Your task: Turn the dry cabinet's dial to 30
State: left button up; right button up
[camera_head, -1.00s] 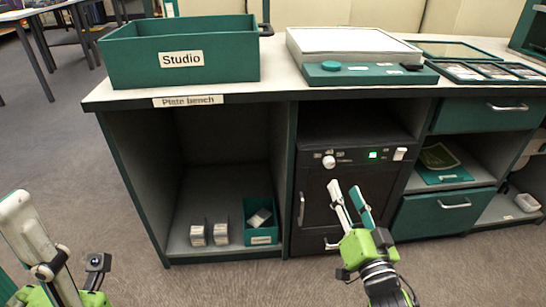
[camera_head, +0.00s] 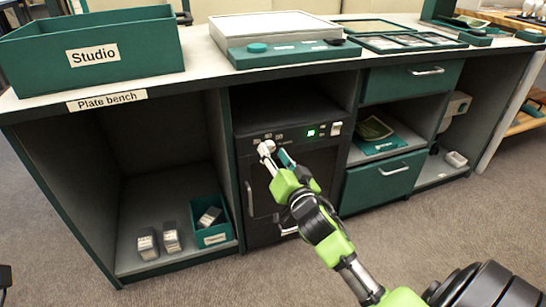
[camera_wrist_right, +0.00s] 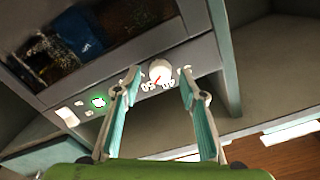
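The dry cabinet (camera_head: 265,205) is a black unit in the bench, with a dial on its upper panel. In the right wrist view, the white round dial (camera_wrist_right: 161,71) has a red pointer mark and printed numbers around it, too tilted and small to read surely. My right gripper (camera_wrist_right: 160,74) is open, its two fingers on either side of the dial; I cannot tell whether they touch it. In the head view, the right gripper (camera_head: 274,152) is at the panel and partly covers the dial. My left gripper is out of view.
A green lit display (camera_head: 310,132) and a white switch (camera_head: 335,128) are right of the dial. The bench top (camera_head: 205,80) overhangs the cabinet. A green Studio box (camera_head: 150,65) stands on it. A small green bin (camera_head: 215,237) is in the left bay.

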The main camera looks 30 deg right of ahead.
jog(key=shift+w+d, duration=0.1)
jog(key=shift+w, duration=0.35)
jog(key=shift+c, duration=0.3)
grip_shut()
